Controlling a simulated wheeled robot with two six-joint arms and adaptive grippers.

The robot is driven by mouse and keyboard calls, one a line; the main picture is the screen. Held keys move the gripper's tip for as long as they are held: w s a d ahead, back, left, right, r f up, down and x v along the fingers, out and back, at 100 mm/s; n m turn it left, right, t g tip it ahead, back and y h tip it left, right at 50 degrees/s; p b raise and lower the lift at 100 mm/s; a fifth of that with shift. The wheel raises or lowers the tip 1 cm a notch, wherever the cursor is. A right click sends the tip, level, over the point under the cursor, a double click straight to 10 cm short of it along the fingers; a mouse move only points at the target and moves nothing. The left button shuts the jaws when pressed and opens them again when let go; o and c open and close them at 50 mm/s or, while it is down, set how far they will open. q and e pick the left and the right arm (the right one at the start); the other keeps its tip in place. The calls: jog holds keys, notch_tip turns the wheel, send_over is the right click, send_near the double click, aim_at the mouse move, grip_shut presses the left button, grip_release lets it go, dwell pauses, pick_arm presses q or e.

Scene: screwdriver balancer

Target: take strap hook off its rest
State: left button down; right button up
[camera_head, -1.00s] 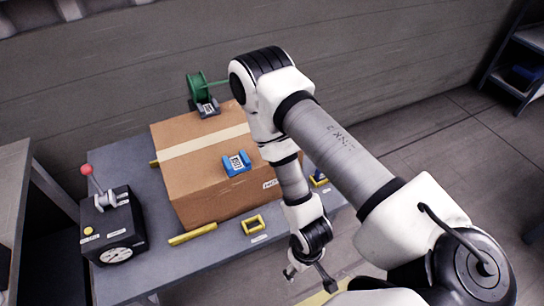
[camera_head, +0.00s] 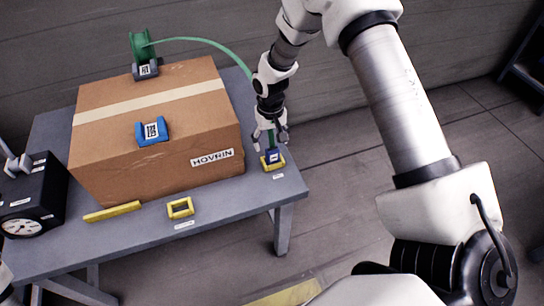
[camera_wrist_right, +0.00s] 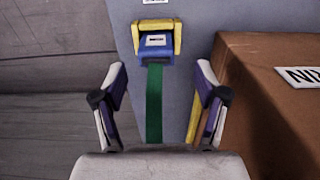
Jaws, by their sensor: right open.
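The strap hook is a blue block with a white label (camera_head: 273,156), seated in a yellow rest (camera_head: 277,167) at the table's right end. In the right wrist view the blue hook (camera_wrist_right: 155,51) sits in its yellow U-shaped rest (camera_wrist_right: 177,40). A green strap (camera_wrist_right: 154,105) runs from the hook back between my fingers. My right gripper (camera_head: 270,137) is just above the hook, pointing down. In the right wrist view my right gripper (camera_wrist_right: 162,100) is open, its fingers apart on either side of the strap, not touching it.
A cardboard box (camera_head: 110,150) fills the table's middle, close to my right gripper. A blue bracket (camera_head: 152,132) lies on it. The green reel (camera_head: 140,45) stands behind.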

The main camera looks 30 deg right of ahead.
aim_at(272, 148)
jog(key=f, duration=0.4)
jog(key=shift+s+d+f, duration=0.2)
jog(key=shift+f, duration=0.05)
grip_shut()
jog(key=shift+r, duration=0.55)
notch_tip(272, 148, up, 3)
jog(key=shift+f, duration=0.2)
jog(key=s+a, duration=0.3)
jog(key=a, duration=0.4)
jog(key=s+a+r, duration=0.1)
jog(key=s+a, duration=0.2)
jog(key=a, duration=0.4)
jog(key=shift+s+a+r+b, duration=0.2)
jog(key=shift+s+a+b, duration=0.15)
jog(key=shift+b, duration=0.1)
